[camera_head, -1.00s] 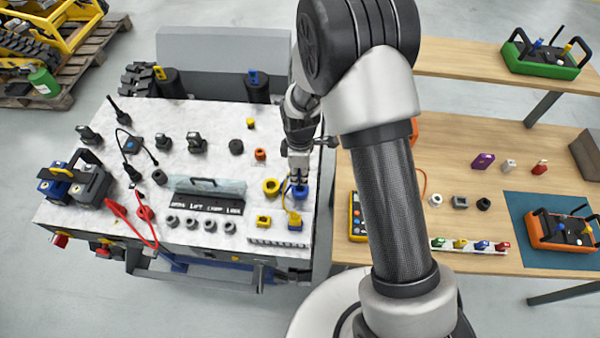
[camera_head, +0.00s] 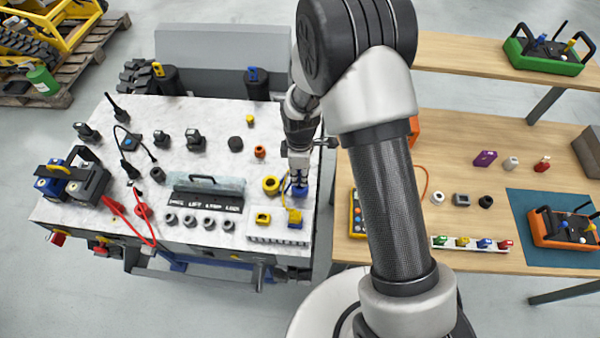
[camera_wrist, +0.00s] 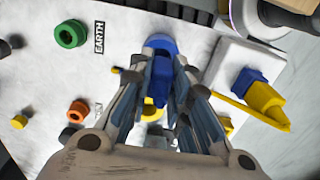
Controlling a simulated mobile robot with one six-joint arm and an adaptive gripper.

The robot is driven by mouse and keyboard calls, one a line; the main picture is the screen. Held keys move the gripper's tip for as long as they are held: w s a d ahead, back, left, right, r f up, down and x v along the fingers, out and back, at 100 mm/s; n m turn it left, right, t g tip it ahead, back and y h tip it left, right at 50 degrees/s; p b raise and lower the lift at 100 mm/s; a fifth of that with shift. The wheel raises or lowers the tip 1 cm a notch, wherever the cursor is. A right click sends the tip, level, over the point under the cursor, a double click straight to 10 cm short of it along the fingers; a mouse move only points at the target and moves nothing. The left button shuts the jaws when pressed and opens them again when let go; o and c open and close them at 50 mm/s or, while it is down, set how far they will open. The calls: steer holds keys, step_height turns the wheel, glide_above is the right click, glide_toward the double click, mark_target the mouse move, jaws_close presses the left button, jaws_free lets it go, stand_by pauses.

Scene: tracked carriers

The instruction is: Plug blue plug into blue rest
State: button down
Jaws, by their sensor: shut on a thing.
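My gripper (camera_head: 299,176) points down over the near right part of the white panel. In the wrist view my gripper (camera_wrist: 166,68) is shut on a blue plug (camera_wrist: 162,88), which sits between the fingers. A round blue socket (camera_wrist: 158,41) lies at the fingertips; the fingers hide whether the plug is in it or just above it. The socket also shows under my gripper in the head view (camera_head: 300,191). A square blue holder (camera_head: 296,225) with a yellow part (camera_head: 294,214) stands on a white block nearer the front; which blue piece is the rest is unclear.
A yellow ring (camera_head: 270,185) lies left of my gripper and a yellow square holder (camera_head: 263,218) left of the blue one. In the wrist view a green ring (camera_wrist: 70,33) and an orange ring (camera_wrist: 77,111) lie left. A wooden table (camera_head: 445,225) stands right.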

steer(key=shift+f+b, duration=0.9)
steer(key=shift+f, duration=0.45)
steer(key=c, duration=1.4)
jaws_free()
steer(key=shift+r, duration=0.1)
step_height(320, 180, up, 12)
steer(key=shift+f, duration=0.1)
